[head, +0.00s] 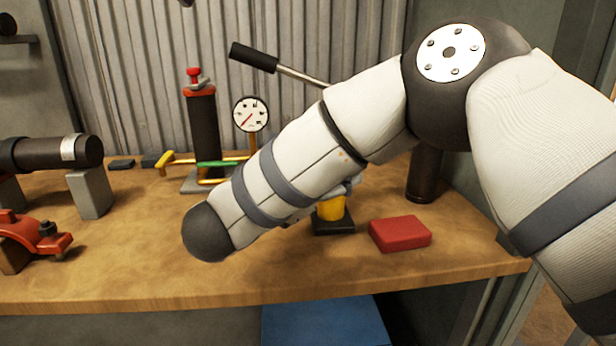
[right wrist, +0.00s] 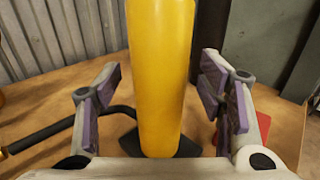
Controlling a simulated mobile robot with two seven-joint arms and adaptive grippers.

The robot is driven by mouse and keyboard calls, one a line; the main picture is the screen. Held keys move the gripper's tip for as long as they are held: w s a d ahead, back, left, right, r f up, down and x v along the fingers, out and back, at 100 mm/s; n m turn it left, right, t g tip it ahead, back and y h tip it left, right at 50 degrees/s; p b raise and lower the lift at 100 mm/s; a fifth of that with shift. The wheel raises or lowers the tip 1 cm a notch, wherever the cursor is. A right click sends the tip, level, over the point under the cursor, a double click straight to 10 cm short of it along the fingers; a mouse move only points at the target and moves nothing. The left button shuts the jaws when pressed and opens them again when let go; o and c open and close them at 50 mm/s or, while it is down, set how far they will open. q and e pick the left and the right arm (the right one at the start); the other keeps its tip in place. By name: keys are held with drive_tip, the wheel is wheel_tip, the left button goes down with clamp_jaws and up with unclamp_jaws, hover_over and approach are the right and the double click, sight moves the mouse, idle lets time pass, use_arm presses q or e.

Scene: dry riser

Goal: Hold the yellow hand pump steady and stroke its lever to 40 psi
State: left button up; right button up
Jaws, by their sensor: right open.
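The yellow hand pump (head: 331,208) stands upright on a dark base plate on the bench. In the head view my right arm hides most of its barrel. Its lever (head: 254,57), a metal rod with a black grip, sticks out up and to the left above my arm. In the right wrist view the yellow barrel (right wrist: 160,85) stands between the fingers of my right gripper (right wrist: 160,72). These fingers are open, one on each side of the barrel, with a visible gap on both sides. My left gripper is in neither view.
A round white gauge (head: 250,114) and a dark cylinder with a red top (head: 203,130) stand behind my arm. A red block (head: 400,233) lies right of the pump. A dark pipe (head: 50,153) on grey blocks and a red clamp (head: 32,236) are at left. The front bench is clear.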

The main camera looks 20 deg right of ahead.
drive_tip(key=shift+w+d, duration=0.3)
drive_tip(key=shift+d, duration=0.15)
clamp_jaws()
idle(0.5)
